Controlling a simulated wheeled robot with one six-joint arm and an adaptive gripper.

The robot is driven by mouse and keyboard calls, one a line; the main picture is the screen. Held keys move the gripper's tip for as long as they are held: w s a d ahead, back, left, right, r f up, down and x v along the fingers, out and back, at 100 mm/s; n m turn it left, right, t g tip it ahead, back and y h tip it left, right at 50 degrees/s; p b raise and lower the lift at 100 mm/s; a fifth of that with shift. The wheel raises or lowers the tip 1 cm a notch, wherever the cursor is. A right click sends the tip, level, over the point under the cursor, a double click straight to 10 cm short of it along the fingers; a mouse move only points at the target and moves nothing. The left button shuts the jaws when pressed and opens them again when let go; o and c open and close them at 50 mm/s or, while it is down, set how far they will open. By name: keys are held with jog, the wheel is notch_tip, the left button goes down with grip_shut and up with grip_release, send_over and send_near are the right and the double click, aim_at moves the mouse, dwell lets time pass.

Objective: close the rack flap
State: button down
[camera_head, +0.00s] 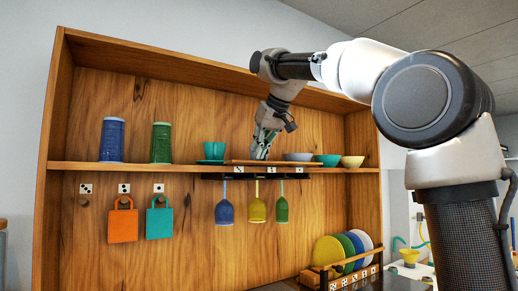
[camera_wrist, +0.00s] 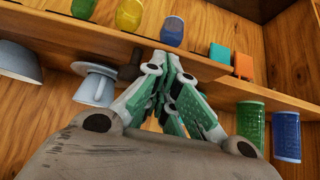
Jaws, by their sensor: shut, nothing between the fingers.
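A thin reddish-brown board (camera_head: 238,162), which looks like the rack flap, lies nearly level along the shelf's front edge in the head view. It sits above the dark glass rack (camera_head: 240,177), where a blue, a yellow and a green glass hang upside down. My gripper (camera_head: 261,156) points down at the board's middle, shut and empty. In the wrist view my gripper (camera_wrist: 166,54) has its fingertips together close to the shelf edge. I cannot tell whether they touch the board. The fingers hide part of the edge there.
A teal cup (camera_head: 213,150) on a saucer stands left of my gripper, bowls (camera_head: 327,160) to its right. Blue (camera_head: 112,140) and green (camera_head: 161,143) tumblers stand further left. Orange and teal bags hang below. A plate rack (camera_head: 340,281) is at lower right. Space before the shelf looks free.

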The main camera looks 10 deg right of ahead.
aim_at(262, 162)
jog(key=shift+s+f+t, duration=0.15)
jog(key=shift+f+t, duration=0.1)
jog(key=shift+t, duration=0.15)
jog(key=shift+s+d+f+t+y, duration=0.1)
jog(key=shift+s+f+t+y, duration=0.15)
jog(key=shift+t, duration=0.35)
jog(key=f+t, duration=0.1)
jog(key=t, duration=0.1)
jog(key=s+f+t+y, duration=0.1)
jog(key=f, duration=0.1)
jog(key=shift+d+f+t, duration=0.2)
jog(key=shift+f+t, duration=0.05)
jog(key=shift+t, duration=0.15)
jog(key=f+t, duration=0.1)
jog(key=f, duration=0.1)
jog(key=w+f+t+y, duration=0.1)
jog(key=f+t, duration=0.1)
jog(key=f, duration=0.1)
jog(key=shift+w+a+y, duration=0.15)
jog(key=shift+a+y, duration=0.05)
jog(key=shift+y, duration=0.05)
dwell(1.2)
